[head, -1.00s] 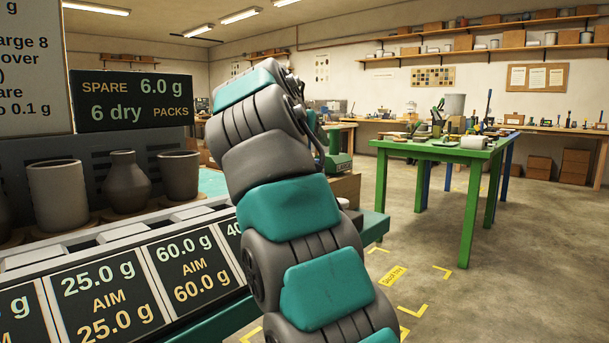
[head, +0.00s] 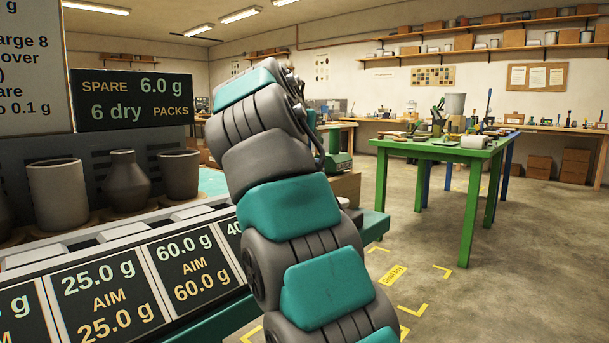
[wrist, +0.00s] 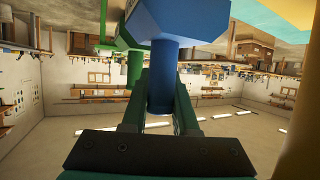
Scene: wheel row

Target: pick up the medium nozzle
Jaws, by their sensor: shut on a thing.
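In the wrist view, which looks upside down, a blue nozzle (wrist: 180,18) has a wide body and a narrower round stem. My gripper (wrist: 160,88) is shut on the blue stem, with a dark green finger on each side. No size label shows on the blue part, so I cannot read whether it is the medium one. A green nozzle (wrist: 117,25) is close beside it, to the left in the wrist view. In the head view my arm hides the gripper and the blue nozzle.
A green part (head: 341,161) with a small label shows just behind my arm. Grey pots and a vase (head: 124,182) stand left of my arm, behind weight signs (head: 100,290). A green table (head: 450,150) with tools stands at right.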

